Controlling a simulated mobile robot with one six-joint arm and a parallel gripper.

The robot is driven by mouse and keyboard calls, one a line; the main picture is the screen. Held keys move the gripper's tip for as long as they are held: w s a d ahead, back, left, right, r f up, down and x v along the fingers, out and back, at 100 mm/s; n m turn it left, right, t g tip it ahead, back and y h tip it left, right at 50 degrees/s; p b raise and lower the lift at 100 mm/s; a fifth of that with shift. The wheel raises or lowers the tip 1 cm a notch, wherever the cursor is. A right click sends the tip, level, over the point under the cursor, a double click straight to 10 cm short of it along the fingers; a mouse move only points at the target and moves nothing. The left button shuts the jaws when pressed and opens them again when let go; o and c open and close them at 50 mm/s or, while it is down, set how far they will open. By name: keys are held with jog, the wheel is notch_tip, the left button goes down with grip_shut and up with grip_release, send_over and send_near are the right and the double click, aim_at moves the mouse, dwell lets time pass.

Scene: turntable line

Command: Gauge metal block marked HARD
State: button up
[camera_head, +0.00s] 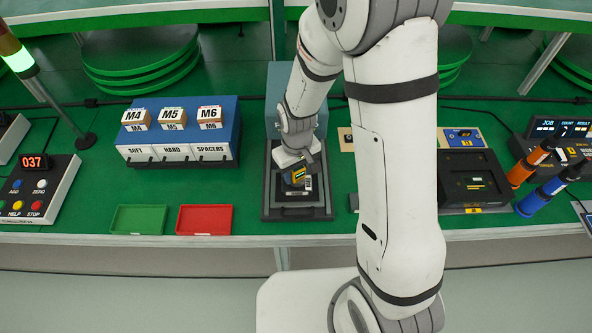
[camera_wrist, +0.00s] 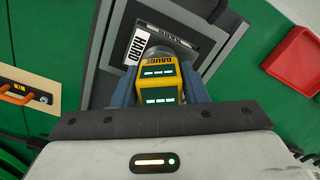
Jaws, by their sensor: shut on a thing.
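The gauge also shows in the head view (camera_head: 298,177). Its far end is over a dark block (camera_wrist: 190,38) with a white label marked HARD (camera_wrist: 138,45). A round grey metal part shows at that end; I cannot tell whether it touches the block. The block sits in a dark grey tray-like station (camera_head: 268,206). My gripper and the gauge hide part of the block.
A green tray (camera_head: 139,219) and a red tray (camera_head: 204,219) lie to the left. A blue cabinet (camera_head: 226,133) with drawers SOFT, HARD and SPACERS stands behind them. A black device (camera_head: 474,180) and orange and blue cylinders stand right. A box displays 037 (camera_head: 35,162).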

jog(key=shift+f+b, duration=0.55)
jog(key=shift+b, duration=0.1)
dwell(1.0)
jog(key=o, duration=1.2)
jog(key=shift+r, duration=3.9)
